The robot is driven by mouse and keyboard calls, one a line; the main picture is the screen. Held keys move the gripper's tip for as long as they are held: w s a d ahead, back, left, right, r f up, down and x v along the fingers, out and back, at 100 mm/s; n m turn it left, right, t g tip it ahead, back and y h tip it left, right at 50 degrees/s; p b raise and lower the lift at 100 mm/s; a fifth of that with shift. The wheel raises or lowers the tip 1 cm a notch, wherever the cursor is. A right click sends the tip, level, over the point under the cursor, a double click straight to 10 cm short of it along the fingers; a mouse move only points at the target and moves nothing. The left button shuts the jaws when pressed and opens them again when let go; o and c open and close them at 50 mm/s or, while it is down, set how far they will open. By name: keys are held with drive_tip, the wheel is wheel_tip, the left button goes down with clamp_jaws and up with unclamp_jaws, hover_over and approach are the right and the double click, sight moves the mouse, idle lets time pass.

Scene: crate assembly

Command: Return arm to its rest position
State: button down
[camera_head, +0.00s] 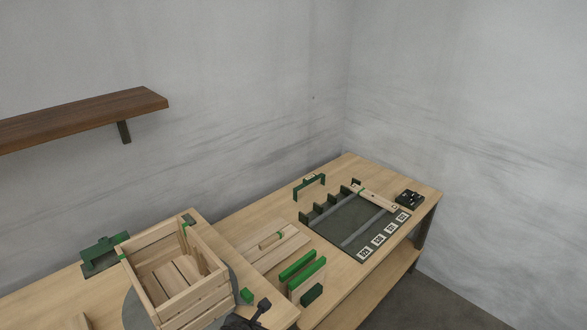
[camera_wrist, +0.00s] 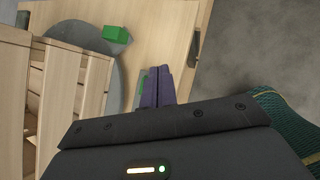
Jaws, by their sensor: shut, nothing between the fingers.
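My gripper (camera_wrist: 157,87) shows in the wrist view with its fingers together and nothing between them. It is over the table near the front edge, to the right of the wooden crate (camera_wrist: 62,85) and apart from it. In the head view the crate (camera_head: 200,302) stands upright on a round grey turntable (camera_head: 131,309), open at the top, with slatted walls and floor. Dark parts of my arm (camera_head: 243,318) show at the bottom edge beside the crate; the fingertips are hard to make out there.
A green block (camera_wrist: 116,34) lies beside the crate. A second table holds wooden panels (camera_head: 275,245), green holders (camera_head: 302,268), a dark fixture mat (camera_head: 350,228) with marker tags, and a black tray (camera_head: 409,198). A brown shelf (camera_head: 80,117) hangs on the left wall. Air above the tables is clear.

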drive_tip(key=d+r+m+g, duration=0.4)
drive_tip(key=d+m, duration=1)
drive_tip(key=m, duration=0.1)
drive_tip(key=s+d+r+m, duration=0.4)
drive_tip(key=d+r+m, duration=0.2)
drive_tip(key=r+m, duration=0.1)
drive_tip(key=s+d+r+m+g+y, duration=0.1)
drive_tip(key=s+d+r+m, duration=0.3)
drive_tip(key=m, duration=0.5)
wheel_tip(320, 180, up, 3)
drive_tip(key=shift+s+d+f+b, duration=0.1)
drive_tip(key=shift+s+d+b, duration=0.2)
drive_tip(key=shift+d, duration=0.8)
drive_tip(key=shift+w+a, duration=0.1)
drive_tip(key=shift+w, duration=0.05)
